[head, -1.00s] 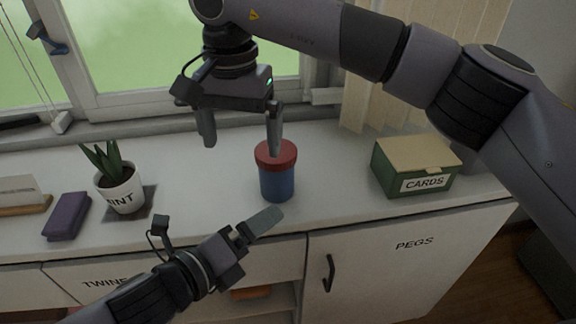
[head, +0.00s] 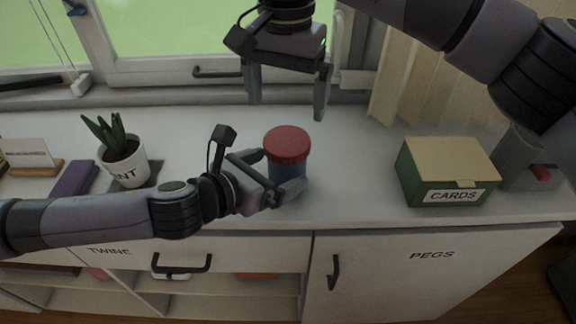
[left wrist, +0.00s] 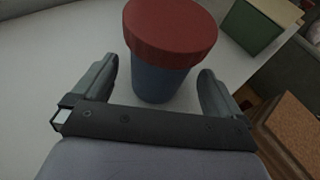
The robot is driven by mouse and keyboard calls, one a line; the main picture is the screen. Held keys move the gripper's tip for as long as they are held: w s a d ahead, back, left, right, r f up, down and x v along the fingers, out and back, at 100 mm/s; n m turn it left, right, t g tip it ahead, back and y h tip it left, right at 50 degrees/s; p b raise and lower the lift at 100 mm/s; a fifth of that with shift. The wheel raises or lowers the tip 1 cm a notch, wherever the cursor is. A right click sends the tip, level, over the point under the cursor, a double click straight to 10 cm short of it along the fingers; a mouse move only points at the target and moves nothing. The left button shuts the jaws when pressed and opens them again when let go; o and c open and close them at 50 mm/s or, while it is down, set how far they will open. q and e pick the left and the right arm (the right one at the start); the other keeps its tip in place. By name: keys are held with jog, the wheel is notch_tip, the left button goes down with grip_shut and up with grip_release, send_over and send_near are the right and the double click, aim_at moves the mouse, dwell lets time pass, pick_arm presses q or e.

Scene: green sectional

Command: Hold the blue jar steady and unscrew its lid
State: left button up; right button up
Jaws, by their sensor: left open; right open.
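The blue jar (head: 289,171) stands upright on the white counter with its red lid (head: 288,143) on top. My left gripper (head: 279,178) is open at the jar's lower front left, low beside its body. In the left wrist view the jar's blue body (left wrist: 158,82) is ahead of and between the two spread fingers, and the red lid (left wrist: 170,28) is above them.
A green box marked CARDS (head: 447,172) stands right of the jar, with a grey object (head: 520,160) beyond it. A potted plant (head: 124,163) and a purple item (head: 74,179) are at left. The window is behind. The counter (head: 345,180) between jar and box is clear.

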aim_at(275, 170)
pick_arm(q)
jog(key=shift+x, duration=1.8)
